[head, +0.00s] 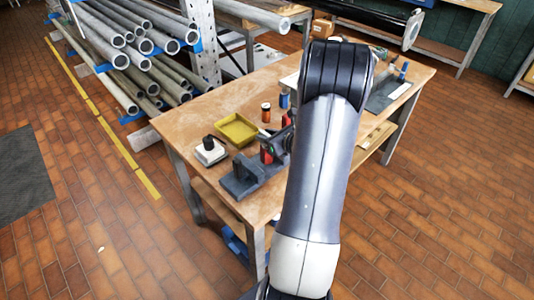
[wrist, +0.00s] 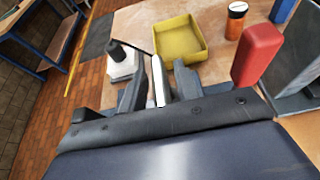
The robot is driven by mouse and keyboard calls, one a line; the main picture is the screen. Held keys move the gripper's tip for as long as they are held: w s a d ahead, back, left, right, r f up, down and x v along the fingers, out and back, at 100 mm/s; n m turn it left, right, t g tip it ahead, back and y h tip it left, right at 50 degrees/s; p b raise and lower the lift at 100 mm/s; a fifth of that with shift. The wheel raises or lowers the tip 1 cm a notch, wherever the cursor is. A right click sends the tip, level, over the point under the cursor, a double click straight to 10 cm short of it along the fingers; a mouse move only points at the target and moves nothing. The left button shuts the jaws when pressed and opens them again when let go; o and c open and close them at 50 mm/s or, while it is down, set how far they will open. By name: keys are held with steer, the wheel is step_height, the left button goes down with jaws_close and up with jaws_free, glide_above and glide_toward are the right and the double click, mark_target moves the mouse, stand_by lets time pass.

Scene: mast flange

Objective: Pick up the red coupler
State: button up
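A red rounded block (wrist: 257,53) stands to the right of my gripper in the wrist view. In the head view a red piece (head: 287,118) shows beside the gripper, and another red piece (head: 266,155) shows just below it by a dark grey fixture (head: 243,180). I cannot tell for sure which is the coupler. My gripper (wrist: 158,88) has its dark fingers apart, with a pale, slim upright piece visible between them and gaps at its sides. In the head view my gripper (head: 274,143) is low over the bench, partly hidden by my arm.
A yellow tray (head: 236,129) lies on the wooden bench (head: 222,98). A white box with a black knob (head: 209,151) is left of it. An orange jar (head: 266,112) and a blue can (head: 284,101) stand behind. A pipe rack (head: 150,45) is at the left.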

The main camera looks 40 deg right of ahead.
jaws_close()
stand_by(1.1)
